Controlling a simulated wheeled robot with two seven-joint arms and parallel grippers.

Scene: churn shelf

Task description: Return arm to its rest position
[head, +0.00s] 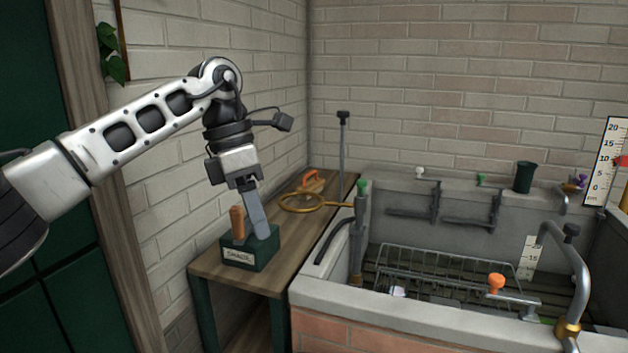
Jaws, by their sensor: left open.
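My left arm reaches in from the left, and its gripper (246,184) points down over the wooden side table. The gripper is open, though its fingers show only small at this distance. Just below it a grey-blue flat piece (258,216) leans in a green labelled box (252,252); I cannot tell whether the fingers touch it. An orange-brown handle (237,222) stands upright in the same box, left of the flat piece. My right gripper is out of the picture.
The side table (212,262) also bears a brass hoop with a handle (302,203) and an orange-handled brush (313,181). A stone basin (390,314) with a wire rack (445,272) and pipes fills the right. A brick wall stands close behind my arm.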

